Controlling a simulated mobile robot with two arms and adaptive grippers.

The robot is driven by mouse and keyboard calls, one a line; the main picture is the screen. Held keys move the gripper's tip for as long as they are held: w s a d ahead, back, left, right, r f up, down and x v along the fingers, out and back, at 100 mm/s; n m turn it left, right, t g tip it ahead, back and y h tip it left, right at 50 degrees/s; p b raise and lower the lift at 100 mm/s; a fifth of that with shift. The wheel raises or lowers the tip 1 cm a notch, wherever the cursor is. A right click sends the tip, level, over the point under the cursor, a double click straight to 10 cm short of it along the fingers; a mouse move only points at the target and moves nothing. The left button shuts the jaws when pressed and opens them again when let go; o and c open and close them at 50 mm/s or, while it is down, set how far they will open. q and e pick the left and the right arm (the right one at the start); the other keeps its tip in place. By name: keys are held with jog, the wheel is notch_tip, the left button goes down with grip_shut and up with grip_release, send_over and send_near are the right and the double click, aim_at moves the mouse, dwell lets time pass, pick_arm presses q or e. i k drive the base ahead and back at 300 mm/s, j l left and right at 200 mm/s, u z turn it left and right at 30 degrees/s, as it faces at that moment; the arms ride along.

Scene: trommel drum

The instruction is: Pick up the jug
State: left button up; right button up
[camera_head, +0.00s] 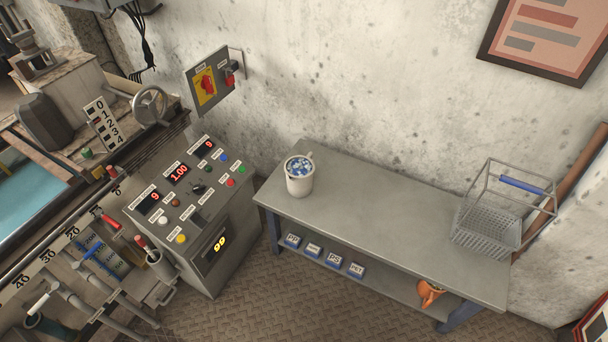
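A white jug (300,180) stands upright on the left part of the grey bench (385,215). It is filled near the rim with blue and whitish bits. A small handle seems to show at its back right. An orange object (430,292) lies on the bench's lower shelf at the right; I cannot tell for certain what it is. Neither of my grippers is in view.
A wire basket (487,228) with a blue handle stands at the bench's right end. A control console (195,210) stands left of the bench. Several small labelled blocks (333,260) sit on the lower shelf. The bench top between jug and basket is clear.

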aim_at(299, 170)
jog(key=u, duration=2)
jog(key=z, duration=2)
jog(key=i+l+u, duration=0.15)
jog(key=u, duration=0.2)
jog(key=i+l+u, duration=0.5)
jog(key=u, duration=0.15)
